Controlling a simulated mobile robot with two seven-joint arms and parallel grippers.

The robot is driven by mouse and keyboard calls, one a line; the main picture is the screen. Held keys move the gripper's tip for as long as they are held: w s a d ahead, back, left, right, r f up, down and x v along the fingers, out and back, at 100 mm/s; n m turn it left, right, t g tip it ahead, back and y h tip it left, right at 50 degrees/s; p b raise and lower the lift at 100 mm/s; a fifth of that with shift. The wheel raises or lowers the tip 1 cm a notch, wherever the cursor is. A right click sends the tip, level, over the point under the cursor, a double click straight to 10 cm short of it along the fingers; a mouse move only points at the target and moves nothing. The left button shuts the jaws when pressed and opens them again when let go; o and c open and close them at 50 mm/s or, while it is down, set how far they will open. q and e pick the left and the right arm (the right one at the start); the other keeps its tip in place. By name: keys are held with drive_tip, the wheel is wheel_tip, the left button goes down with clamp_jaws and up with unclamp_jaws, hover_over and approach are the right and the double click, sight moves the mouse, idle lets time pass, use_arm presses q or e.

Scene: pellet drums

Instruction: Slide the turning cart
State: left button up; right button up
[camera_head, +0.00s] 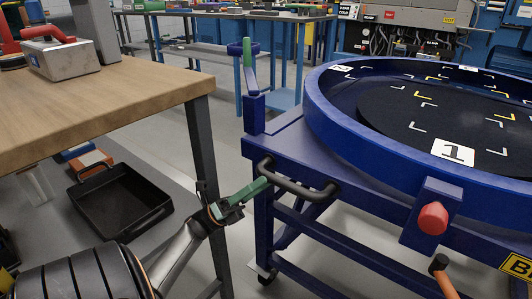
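The turning cart (290,143) is a dark blue wheeled frame on the right, cut off by the picture's edge. It bears a large round blue ring (335,128) with a black disc (400,112) inside, marked with number plates and corner marks. A black loop handle (310,192) sticks out from its near left corner. My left gripper (266,183) has green fingers that reach the left end of this handle and appear to touch it. Whether they are shut around the bar is too small to tell.
A wooden workbench (110,100) with a metal box (60,58) stands at the left, its leg close to my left arm. A black tray (120,200) lies beneath it. A red knob (432,218) sits on the cart's side. Grey floor shows between bench and cart.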

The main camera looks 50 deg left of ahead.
use_arm(q)
drive_tip(key=a+f, duration=0.1)
drive_tip(key=s+a+f, duration=0.1)
drive_tip(key=f, duration=0.1)
drive_tip(key=shift+a+b, duration=0.3)
drive_tip(key=shift+b, duration=0.05)
idle(0.8)
